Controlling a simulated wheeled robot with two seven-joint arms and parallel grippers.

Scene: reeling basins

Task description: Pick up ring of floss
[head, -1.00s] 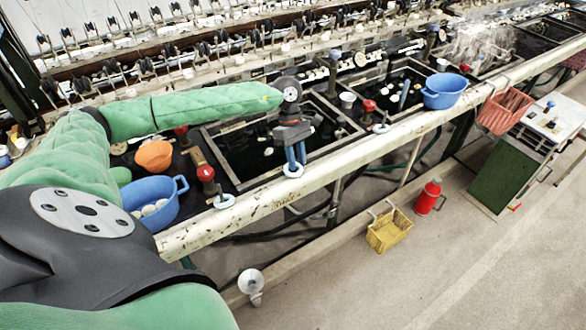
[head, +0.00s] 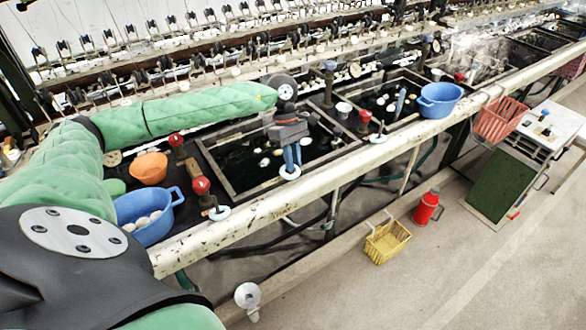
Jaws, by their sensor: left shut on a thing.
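Whether the ring touches the rail is hard to tell. Similar rings lie to the left (head: 219,213) and to the right (head: 378,138) along the bench edge. My right gripper is not in view.
A dark basin (head: 245,183) with pale cocoons lies behind the gripper. Blue bowls stand at left (head: 147,230) and right (head: 440,108), and an orange bowl (head: 149,168) behind the left one. Red-topped handles (head: 201,185) rise nearby. A yellow basket (head: 387,249) sits below.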

